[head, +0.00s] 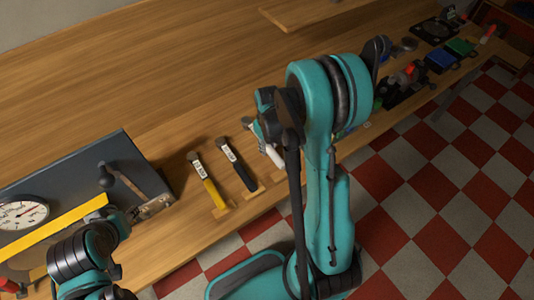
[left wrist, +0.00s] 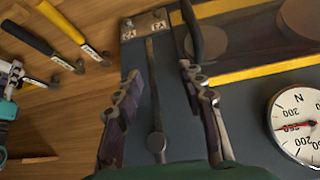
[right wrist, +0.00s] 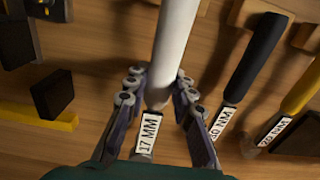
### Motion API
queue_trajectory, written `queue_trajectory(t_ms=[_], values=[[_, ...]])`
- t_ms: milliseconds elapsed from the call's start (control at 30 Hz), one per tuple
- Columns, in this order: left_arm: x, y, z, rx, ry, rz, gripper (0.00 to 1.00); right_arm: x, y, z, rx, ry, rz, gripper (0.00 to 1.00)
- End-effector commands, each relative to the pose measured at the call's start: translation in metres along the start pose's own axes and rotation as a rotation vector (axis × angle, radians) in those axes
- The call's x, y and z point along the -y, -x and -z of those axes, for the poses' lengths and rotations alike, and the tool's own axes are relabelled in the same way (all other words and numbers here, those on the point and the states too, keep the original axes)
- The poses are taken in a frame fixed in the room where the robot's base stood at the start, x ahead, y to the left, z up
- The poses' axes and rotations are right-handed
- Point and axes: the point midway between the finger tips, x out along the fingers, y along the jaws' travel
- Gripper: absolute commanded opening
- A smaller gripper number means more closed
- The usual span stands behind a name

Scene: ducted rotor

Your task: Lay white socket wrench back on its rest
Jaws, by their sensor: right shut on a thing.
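The white socket wrench (right wrist: 172,42) is between the fingers of my right gripper (right wrist: 158,98), which is shut on it. Its white handle points away from the gripper, and its "17 MM" label (right wrist: 150,132) shows between the fingers. In the head view the white handle (head: 275,157) shows beside my right gripper (head: 262,130), at the right end of the tool row. I cannot tell its height above the bench, and its own rest is not clearly visible. My left gripper (left wrist: 162,115) is open, its fingers on either side of a dark lever (left wrist: 152,85).
A black-handled wrench (head: 237,166) and a yellow-handled wrench (head: 207,181) lie to the left, with wooden rests (head: 222,211) at their handle ends. A grey box (head: 115,160) with a dial gauge (head: 22,212) stands further left. The bench behind is clear.

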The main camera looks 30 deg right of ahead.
Motion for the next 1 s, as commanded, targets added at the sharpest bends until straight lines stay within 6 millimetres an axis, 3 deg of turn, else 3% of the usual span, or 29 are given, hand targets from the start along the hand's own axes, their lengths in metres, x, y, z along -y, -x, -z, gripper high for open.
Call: queue_trajectory(t_ms=[333,567,600,633,1000], values=[[0.000,-0.011,-0.008,0.000,0.000,0.000,0.40,0.002,-0.040,0.001,0.000,0.000,0.000,0.00],[0.000,-0.010,-0.007,0.000,0.000,0.000,0.40,0.002,-0.041,0.001,0.000,0.000,0.000,0.00],[0.000,-0.010,-0.007,0.000,0.000,0.000,0.40,0.002,-0.041,0.001,0.000,0.000,0.000,0.35],[0.000,-0.010,-0.007,0.000,0.000,0.000,0.40,0.002,-0.041,0.001,0.000,0.000,0.000,0.42],[0.000,-0.009,-0.006,0.000,0.000,0.000,0.40,0.002,-0.037,0.001,0.000,0.000,0.000,0.45]])
